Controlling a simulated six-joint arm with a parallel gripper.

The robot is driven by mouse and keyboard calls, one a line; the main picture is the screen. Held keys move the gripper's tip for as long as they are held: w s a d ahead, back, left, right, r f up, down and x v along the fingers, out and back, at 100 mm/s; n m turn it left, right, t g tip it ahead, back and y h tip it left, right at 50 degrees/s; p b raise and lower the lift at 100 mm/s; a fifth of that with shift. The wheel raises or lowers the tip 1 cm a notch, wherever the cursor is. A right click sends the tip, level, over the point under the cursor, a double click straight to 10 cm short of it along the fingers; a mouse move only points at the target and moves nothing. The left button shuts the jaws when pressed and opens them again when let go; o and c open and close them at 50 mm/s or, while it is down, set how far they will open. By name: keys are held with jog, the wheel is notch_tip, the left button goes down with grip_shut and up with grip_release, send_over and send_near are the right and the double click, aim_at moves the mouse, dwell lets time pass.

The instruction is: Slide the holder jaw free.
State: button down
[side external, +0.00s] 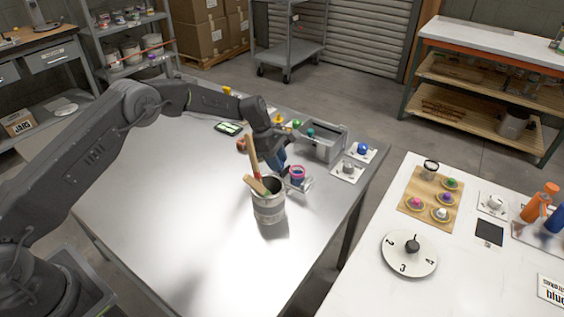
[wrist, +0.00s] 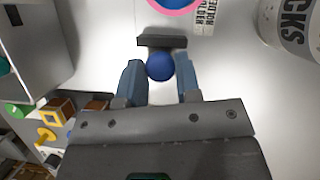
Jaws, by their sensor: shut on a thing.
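My gripper (wrist: 160,80) points down at the steel table, its two blue fingers closed about a round blue knob (wrist: 160,66). A dark grey bar (wrist: 162,41), seemingly the holder jaw, lies just beyond the knob; whether they join is hidden. A pink-rimmed cup (wrist: 175,3) is at the top edge of the wrist view, a short gap past the bar. In the side view the same cup (side external: 297,174) stands close to the right of my gripper (side external: 281,168), whose fingertips are partly hidden there.
A metal can (side external: 268,207) with wooden sticks stands near my gripper; it also shows at right in the wrist view (wrist: 296,27). A grey metal bin (side external: 325,148) and a blue ball on a white card (side external: 362,149) are behind. The table's left front is clear.

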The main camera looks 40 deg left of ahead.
jog(key=c, duration=1.2)
grip_release()
jog(key=shift+a, duration=0.35)
jog(key=o, duration=0.4)
jog(key=shift+d, duration=0.15)
jog(key=v, duration=1.4)
jog(key=shift+d, duration=0.15)
jog(key=s+d+r+m+t+y, duration=0.25)
jog(key=s+r+m, duration=0.75)
jog(key=s+r, duration=0.75)
jog(key=s+f+m+t+y, duration=0.2)
jog(key=s+m, duration=0.8)
jog(key=s, duration=1.2)
jog(key=shift+f, duration=0.75)
